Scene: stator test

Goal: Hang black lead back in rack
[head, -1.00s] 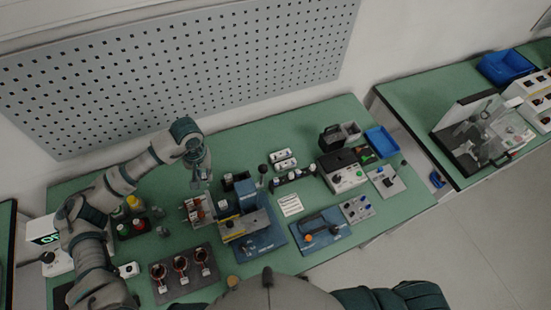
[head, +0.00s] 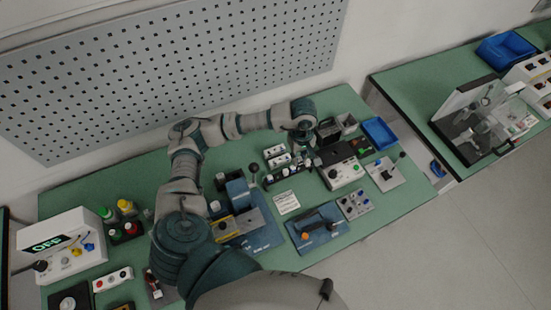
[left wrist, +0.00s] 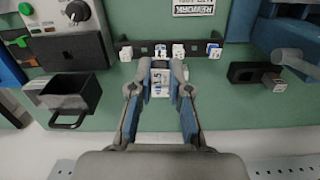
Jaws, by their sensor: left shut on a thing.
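My left gripper (left wrist: 161,68) is shut on a small white piece with dark print (left wrist: 160,84) in the left wrist view. No black cable can be made out on this piece. In the head view the left arm reaches across the bench and its gripper (head: 304,140) points down at the back right. The rack (left wrist: 143,51) is a low black bar holding several small white pieces in a row; the gripper is close beside it. My right gripper is out of view.
A black box with a handle (left wrist: 70,95) and a tester (head: 345,172) stand near the gripper. Two white blocks (head: 277,156) lie beside the rack. A blue tray (head: 380,133) is at the back right. A pegboard (head: 180,70) is on the wall behind.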

